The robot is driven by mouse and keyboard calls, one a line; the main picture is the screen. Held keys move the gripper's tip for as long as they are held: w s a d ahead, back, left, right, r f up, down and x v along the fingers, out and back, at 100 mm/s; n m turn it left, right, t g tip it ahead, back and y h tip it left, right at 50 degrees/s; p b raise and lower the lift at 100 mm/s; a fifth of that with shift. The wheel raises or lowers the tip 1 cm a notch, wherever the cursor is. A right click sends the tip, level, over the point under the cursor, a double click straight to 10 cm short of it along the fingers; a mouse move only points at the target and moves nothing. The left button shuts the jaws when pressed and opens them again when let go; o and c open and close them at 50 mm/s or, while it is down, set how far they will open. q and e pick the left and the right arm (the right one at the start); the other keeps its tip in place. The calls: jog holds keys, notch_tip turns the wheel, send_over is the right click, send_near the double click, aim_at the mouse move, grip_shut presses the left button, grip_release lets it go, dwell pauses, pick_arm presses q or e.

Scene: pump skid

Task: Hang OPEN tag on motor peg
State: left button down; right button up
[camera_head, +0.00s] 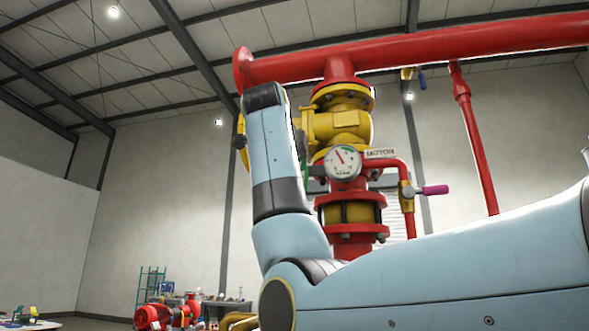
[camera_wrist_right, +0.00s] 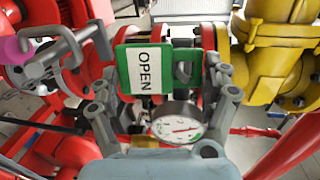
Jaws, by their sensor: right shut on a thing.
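The OPEN tag (camera_wrist_right: 143,68), green with a white face and black lettering, shows in the right wrist view. It sits between the grey fingers of my right gripper (camera_wrist_right: 158,78), which is shut on it. In the head view my blue right arm hides most of the gripper; a green sliver (camera_head: 304,150) shows at the arm's edge. A white MOTOR label (camera_head: 380,153) is right of the gauge on the pipe assembly. I cannot make out the motor peg clearly. My left gripper is not in view.
A round pressure gauge (camera_head: 342,162) faces me on the red and yellow pipe stack, close to the gripper; it also shows in the wrist view (camera_wrist_right: 178,125). A valve with a pink handle (camera_head: 434,190) juts right. A thick red pipe (camera_head: 430,50) crosses above.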

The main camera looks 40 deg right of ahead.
jog(key=shift+f, duration=0.2)
jog(key=shift+w+d+f, duration=0.1)
jog(key=shift+f, duration=0.1)
dwell(0.5)
jog(key=o, duration=1)
jog(key=shift+o, duration=0.2)
jog(key=v, duration=1.2)
